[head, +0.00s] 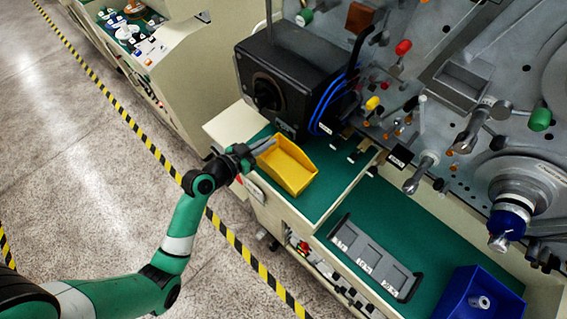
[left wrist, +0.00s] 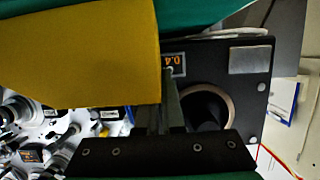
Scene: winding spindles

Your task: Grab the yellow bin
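The yellow bin (head: 289,168) is an open box standing on the green top of the machine's ledge, below the black box. My left gripper (head: 262,147) reaches in from the left to the bin's left rim. In the left wrist view the bin (left wrist: 80,50) fills the upper left, and its edge runs between my fingers (left wrist: 163,105). The fingers sit close together, one partly hidden by the bin's wall, and look shut on that wall. The bin looks to be resting level on the surface. My right gripper is not in view.
A black box (head: 290,75) with blue cables stands just behind the bin. A grey tray (head: 375,257) and a blue bin (head: 480,296) holding a white spool sit to the lower right. Spindles and knobs fill the sloped panel (head: 440,60). Green surface is clear between bin and tray.

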